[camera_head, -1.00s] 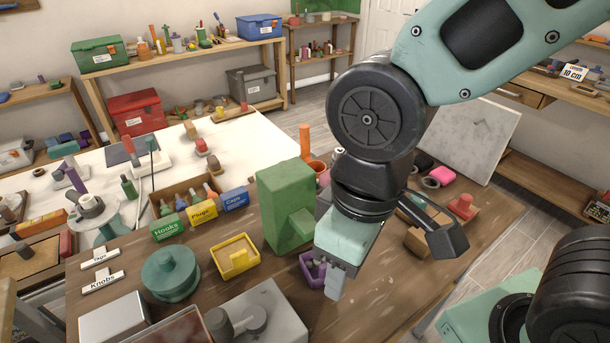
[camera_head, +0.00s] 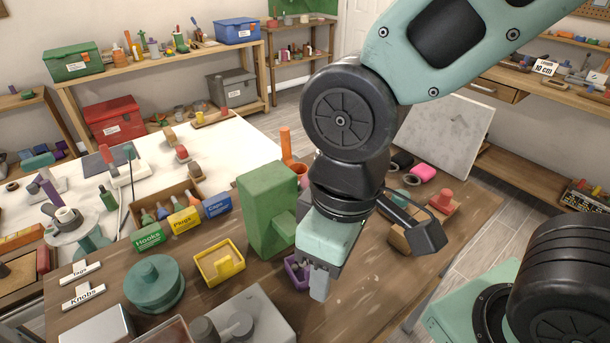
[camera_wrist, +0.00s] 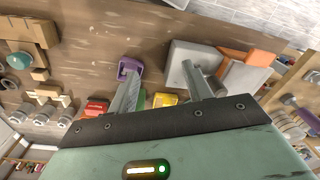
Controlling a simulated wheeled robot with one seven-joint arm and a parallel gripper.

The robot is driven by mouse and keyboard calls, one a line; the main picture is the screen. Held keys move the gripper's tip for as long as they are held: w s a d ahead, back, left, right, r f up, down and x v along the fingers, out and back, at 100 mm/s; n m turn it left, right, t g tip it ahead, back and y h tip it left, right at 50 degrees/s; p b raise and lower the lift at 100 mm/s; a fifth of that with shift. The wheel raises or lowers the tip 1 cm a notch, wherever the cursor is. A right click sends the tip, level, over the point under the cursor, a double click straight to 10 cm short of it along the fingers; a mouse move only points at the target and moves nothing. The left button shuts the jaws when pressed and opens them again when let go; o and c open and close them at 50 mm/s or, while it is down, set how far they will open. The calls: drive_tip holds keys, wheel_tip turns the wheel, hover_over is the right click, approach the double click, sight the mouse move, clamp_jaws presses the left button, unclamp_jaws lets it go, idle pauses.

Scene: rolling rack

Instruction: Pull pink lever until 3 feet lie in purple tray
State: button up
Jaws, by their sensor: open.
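The purple tray (camera_head: 292,279) sits on the wooden bench at the foot of the green block-shaped dispenser (camera_head: 262,205), partly hidden behind my gripper. It also shows in the wrist view (camera_wrist: 121,73), close to my left finger; what lies in it is too small to tell. I cannot make out a pink lever in either view; my arm hides part of the dispenser's right side. My gripper (camera_head: 318,284) points down just right of the dispenser and tray. In the wrist view my gripper (camera_wrist: 160,67) has its fingers spread, with nothing seen between them.
A yellow tray (camera_head: 221,266) and a teal round stand (camera_head: 154,285) are left of the dispenser. Labelled bins (camera_head: 184,220) stand behind. A pink roll (camera_head: 424,172) and a red knob piece (camera_head: 444,200) lie right of my arm. The bench's right front is fairly clear.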

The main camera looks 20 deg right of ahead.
wheel_tip(320, 180, up, 14)
drive_tip(key=m+h+p, duration=0.2)
drive_tip(key=p, duration=0.6)
hover_over(307, 183)
drive_tip(key=s, duration=0.2)
drive_tip(key=shift+t, duration=0.4)
drive_tip(key=f, duration=0.5)
drive_tip(key=d+f+p, duration=0.1)
drive_tip(key=f, duration=0.5)
drive_tip(key=w+d+f+p, duration=0.1)
drive_tip(key=f, duration=0.5)
drive_tip(key=shift+w, duration=0.1)
